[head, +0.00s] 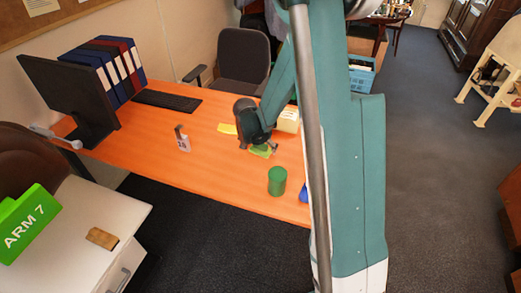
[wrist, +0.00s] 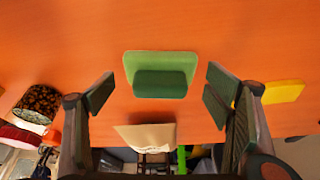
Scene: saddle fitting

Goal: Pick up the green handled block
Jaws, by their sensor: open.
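The green handled block (wrist: 160,63) lies on the orange table, a light green flat plate with a darker green handle (wrist: 160,84) on it. In the wrist view it sits centred between and just past my fingertips. My gripper (wrist: 160,90) is open and empty, one finger to the left of the block and one to the right, with no contact visible. In the head view my gripper (head: 261,144) is right over the green handled block (head: 262,152) and hides part of it.
A green cylinder (head: 277,181) stands nearer the front edge, a blue object (head: 303,193) beside it, partly behind my arm. A yellow piece (head: 228,128) and a cream box (head: 288,120) are close to my gripper. A small bottle-like item (head: 183,142) stands left; the table between is clear.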

